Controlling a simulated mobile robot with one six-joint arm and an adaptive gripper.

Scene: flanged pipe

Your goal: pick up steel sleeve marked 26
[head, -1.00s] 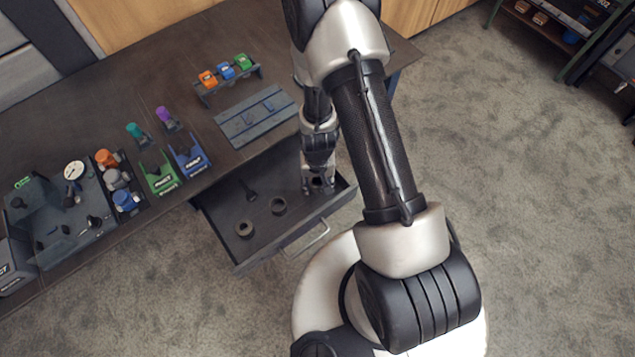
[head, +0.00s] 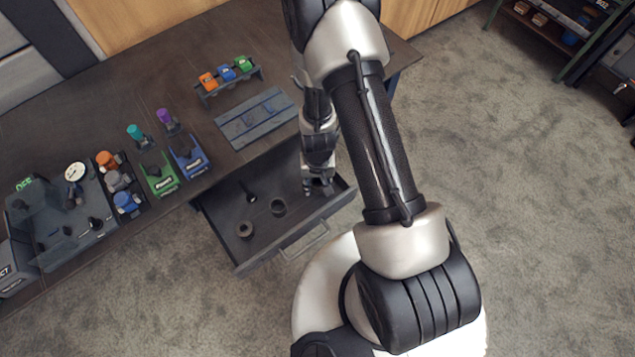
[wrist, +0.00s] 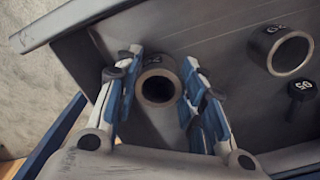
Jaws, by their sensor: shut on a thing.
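My gripper (wrist: 162,64) is down in the open drawer, its fingers closed on either side of a dark steel sleeve (wrist: 158,88). The sleeve stands upright with its round bore facing the wrist camera. A mark shows on its rim, but I cannot read it surely. In the head view my gripper (head: 318,186) is at the right end of the drawer and hides this sleeve. A second, wider-bored sleeve (wrist: 290,52) with a blurred number on its rim stands apart to the right in the wrist view; I cannot read it for certain.
The drawer (head: 290,243) also holds another ring (head: 244,230) and a black plug-like piece (head: 250,196). The drawer wall (wrist: 75,22) is close to my fingers. The bench above carries a slotted grey plate (head: 256,118), green and blue holders, and a grey tray.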

